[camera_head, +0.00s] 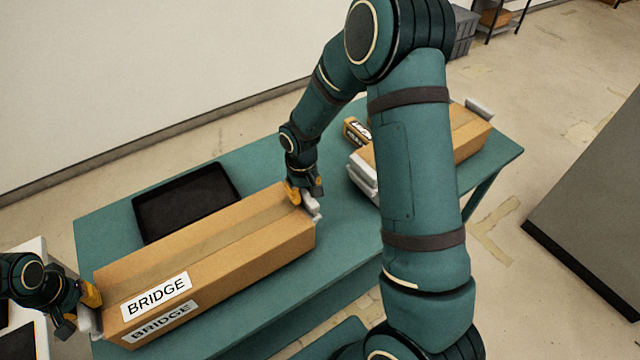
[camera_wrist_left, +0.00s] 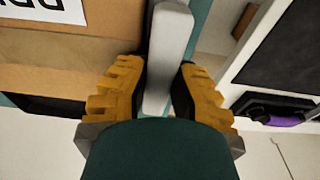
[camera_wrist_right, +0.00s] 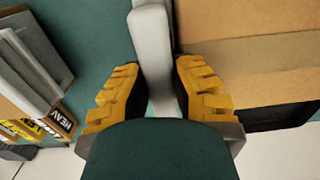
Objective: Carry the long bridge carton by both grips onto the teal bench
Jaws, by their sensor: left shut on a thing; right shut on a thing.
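The long bridge carton (camera_head: 225,250) is brown with a tape strip and white BRIDGE labels. In the head view it is at or just above the front left of the teal bench (camera_head: 345,240); I cannot tell if it touches. My left gripper (camera_head: 90,310) is shut on the light grey grip (camera_wrist_left: 168,60) at the carton's left end. My right gripper (camera_head: 306,196) is shut on the grey grip (camera_wrist_right: 151,50) at its right end. In each wrist view the yellow fingers stand on both sides of the grip.
A black tray (camera_head: 187,200) lies on the bench behind the carton. My right arm hides part of the bench.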

